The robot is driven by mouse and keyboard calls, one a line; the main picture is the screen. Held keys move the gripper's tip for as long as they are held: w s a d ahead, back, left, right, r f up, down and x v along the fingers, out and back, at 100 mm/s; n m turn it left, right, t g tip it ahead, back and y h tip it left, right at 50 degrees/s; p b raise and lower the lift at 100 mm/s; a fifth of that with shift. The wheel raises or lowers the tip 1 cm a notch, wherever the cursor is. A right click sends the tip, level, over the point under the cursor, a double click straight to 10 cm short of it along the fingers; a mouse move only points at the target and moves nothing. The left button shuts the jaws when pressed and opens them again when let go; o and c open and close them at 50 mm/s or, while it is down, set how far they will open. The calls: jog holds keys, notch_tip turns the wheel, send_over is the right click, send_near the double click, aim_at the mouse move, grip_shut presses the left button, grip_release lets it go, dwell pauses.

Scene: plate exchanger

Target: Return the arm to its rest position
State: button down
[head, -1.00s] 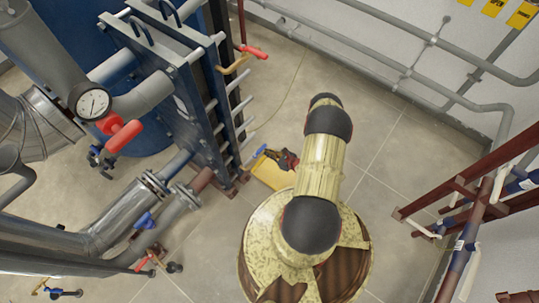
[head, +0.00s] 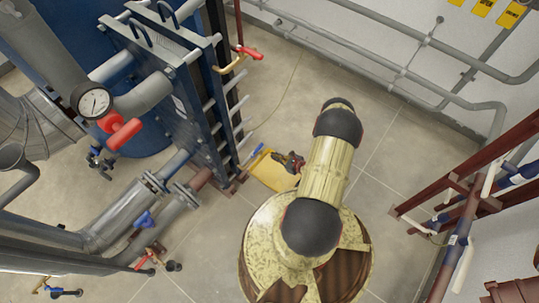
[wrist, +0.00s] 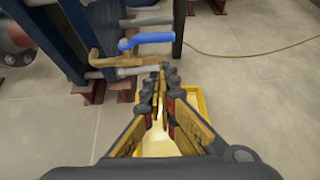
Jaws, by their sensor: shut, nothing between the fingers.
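My gripper (head: 284,158) is low over the floor in the head view, beside the plate exchanger (head: 190,90) and above a yellow tray (head: 268,174). My arm hides part of the tray. In the wrist view my gripper (wrist: 163,72) has its fingers together and nothing between them. The yellow tray (wrist: 203,102) lies below and behind the fingers. A blue lever (wrist: 145,41) on a brass valve (wrist: 112,61) shows beyond the fingertips, apparently apart from them.
A red-handled valve (head: 250,53) stands by the exchanger. Pipes and a gauge (head: 94,102) crowd the left. A red-brown pipe frame (head: 465,190) stands at the right, and grey pipes (head: 400,70) run along the wall. The floor between (head: 385,165) is clear.

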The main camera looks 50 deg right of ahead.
jog(key=p+v, duration=0.2)
jog(key=v, duration=0.5)
jog(key=shift+d, duration=0.1)
